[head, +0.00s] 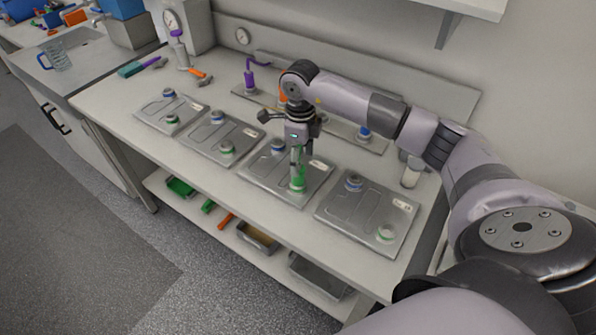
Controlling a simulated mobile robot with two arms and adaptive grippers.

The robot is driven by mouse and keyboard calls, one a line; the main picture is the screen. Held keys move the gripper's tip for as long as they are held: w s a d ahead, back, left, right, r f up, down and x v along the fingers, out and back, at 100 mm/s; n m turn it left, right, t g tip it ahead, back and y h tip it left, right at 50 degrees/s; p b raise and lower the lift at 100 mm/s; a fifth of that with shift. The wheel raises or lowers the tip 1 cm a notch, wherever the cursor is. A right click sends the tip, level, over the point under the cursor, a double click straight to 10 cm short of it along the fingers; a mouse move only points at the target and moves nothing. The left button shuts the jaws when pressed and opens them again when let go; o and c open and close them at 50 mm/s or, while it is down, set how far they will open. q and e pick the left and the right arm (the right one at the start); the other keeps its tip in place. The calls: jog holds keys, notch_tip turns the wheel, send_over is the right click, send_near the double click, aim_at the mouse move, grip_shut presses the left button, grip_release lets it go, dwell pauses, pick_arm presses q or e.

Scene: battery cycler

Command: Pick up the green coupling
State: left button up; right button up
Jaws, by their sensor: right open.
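My right gripper (298,163) points straight down over the third metal plate (263,180) from the left. Its jaws are open at the green coupling (298,184), which stands upright at the front right of that plate. The fingers overlap the top of the coupling in the picture, and I cannot tell whether they touch it. My left gripper is not in view.
More metal plates with blue and green fittings stand on either side, including the right plate (345,215). A purple fitting (250,78) and a blue one (364,131) stand on a strip behind. A clear cup (411,176) stands at the back right.

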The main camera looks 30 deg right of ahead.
aim_at(298, 181)
jog(key=f+p, duration=0.1)
jog(key=f, duration=0.2)
jog(key=f+p, duration=0.1)
jog(key=shift+s+a+f+p, duration=0.15)
jog(key=shift+s+a+p, duration=0.05)
jog(key=shift+a+p, duration=0.15)
jog(key=shift+f, duration=0.4)
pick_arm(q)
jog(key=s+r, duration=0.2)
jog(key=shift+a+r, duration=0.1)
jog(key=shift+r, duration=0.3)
pick_arm(e)
jog(key=c, duration=0.6)
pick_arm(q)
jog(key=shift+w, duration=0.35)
pick_arm(e)
grip_shut()
